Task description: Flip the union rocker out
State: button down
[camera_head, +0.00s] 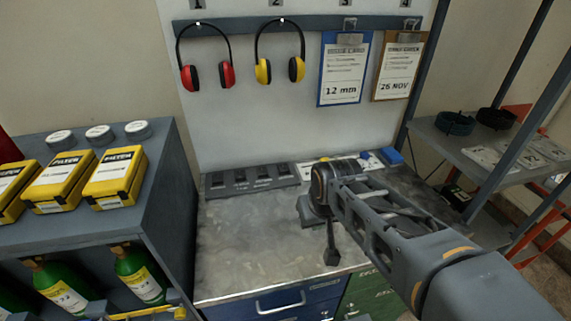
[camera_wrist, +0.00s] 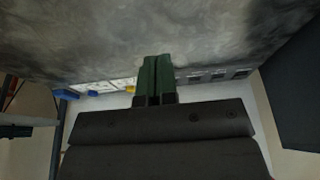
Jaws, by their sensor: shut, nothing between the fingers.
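I cannot make out a part that is surely the union rocker. A dark strip with several slots and small labels (camera_head: 252,180) lies along the back of the bench, and its right end is close to my arm. The strip also shows in the wrist view (camera_wrist: 215,75), right of the fingers. My gripper (camera_head: 331,258) points down over the right front part of the grey bench top (camera_head: 245,245). In the wrist view its green fingers (camera_wrist: 156,72) are together with nothing between them. My arm hides part of the bench behind it.
Red earmuffs (camera_head: 227,75) and yellow earmuffs (camera_head: 297,70) hang above the bench, beside a blue clipboard (camera_head: 345,70) and a brown clipboard (camera_head: 400,68). A blue item (camera_head: 392,156) lies at the back right. Yellow cases (camera_head: 115,178) stand on the left cabinet. The bench's left half is clear.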

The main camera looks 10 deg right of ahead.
jog(key=w+r+p, duration=0.1)
jog(key=w+r, duration=0.2)
jog(key=w, duration=0.6)
jog(key=w+r+p, duration=0.2)
jog(key=w+r, duration=0.2)
jog(key=w, duration=0.4)
jog(key=w+f+g+p, duration=0.1)
jog(key=w+f, duration=0.1)
jog(key=w, duration=1.1)
jog(key=shift+w+d+f+p, duration=0.3)
jog(key=shift+w+p, duration=0.1)
jog(key=shift+f, duration=0.1)
jog(key=p, duration=0.2)
send_over(285, 170)
notch_tip(285, 170, down, 11)
jog(key=shift+s+f, duration=0.1)
jog(key=shift+s, duration=0.05)
jog(key=shift+s+f+p, duration=0.15)
jog(key=shift+f+p, duration=0.15)
jog(key=shift+f, duration=0.85)
jog(key=shift+f, duration=0.1)
